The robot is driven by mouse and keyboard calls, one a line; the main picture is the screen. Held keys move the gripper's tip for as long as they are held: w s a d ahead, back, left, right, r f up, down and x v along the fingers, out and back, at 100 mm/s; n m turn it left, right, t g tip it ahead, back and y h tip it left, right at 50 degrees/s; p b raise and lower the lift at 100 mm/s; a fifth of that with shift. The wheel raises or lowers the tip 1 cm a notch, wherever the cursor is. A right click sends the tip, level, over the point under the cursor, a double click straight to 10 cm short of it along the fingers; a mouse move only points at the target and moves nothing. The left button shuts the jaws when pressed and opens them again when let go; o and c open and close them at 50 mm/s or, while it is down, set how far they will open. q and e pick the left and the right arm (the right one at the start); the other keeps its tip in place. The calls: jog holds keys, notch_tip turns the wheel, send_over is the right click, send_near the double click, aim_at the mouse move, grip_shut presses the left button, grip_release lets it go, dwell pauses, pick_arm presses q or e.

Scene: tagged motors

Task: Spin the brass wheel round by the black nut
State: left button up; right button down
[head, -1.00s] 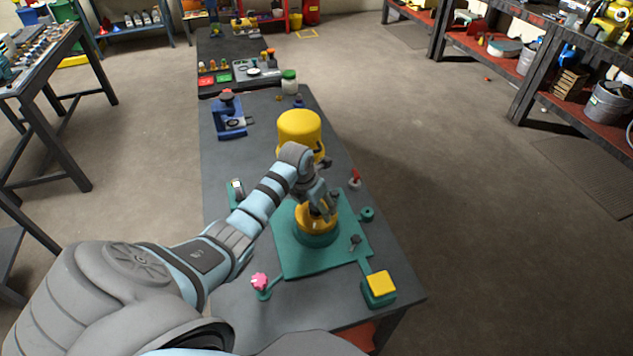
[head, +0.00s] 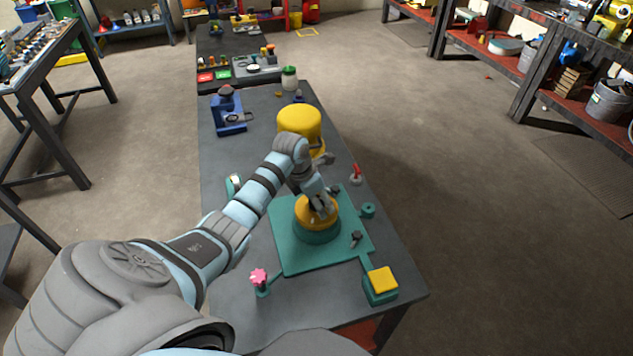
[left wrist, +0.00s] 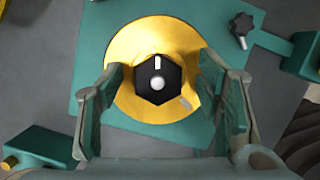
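The brass wheel (head: 303,222) sits flat on a round green base on the green plate (head: 290,257). In the left wrist view the wheel (left wrist: 135,50) has a black six-sided nut (left wrist: 146,88) at its centre, with a white mark toward the top and a pale round middle. A grey mark lies on the wheel to the nut's lower right. My left gripper (head: 319,208) is low over the wheel. In the left wrist view the gripper (left wrist: 160,72) is open, one finger on each side of the nut, with gaps on both sides. My right gripper is not in view.
A pink knob (head: 259,277), a yellow-topped block (head: 382,281) and a small dark knob (head: 356,238) stand around the plate's near side. A yellow cylinder (head: 299,119) stands behind my wrist, and a red-handled piece (head: 356,174) to the right. A blue device (head: 228,112) stands farther back.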

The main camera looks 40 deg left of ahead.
pick_arm(q)
notch_tip(320, 180, up, 6)
jog(key=p, duration=0.4)
jog(key=shift+f, duration=0.25)
notch_tip(320, 180, up, 2)
jog(key=shift+r, duration=0.35)
jog(key=shift+f, duration=0.1)
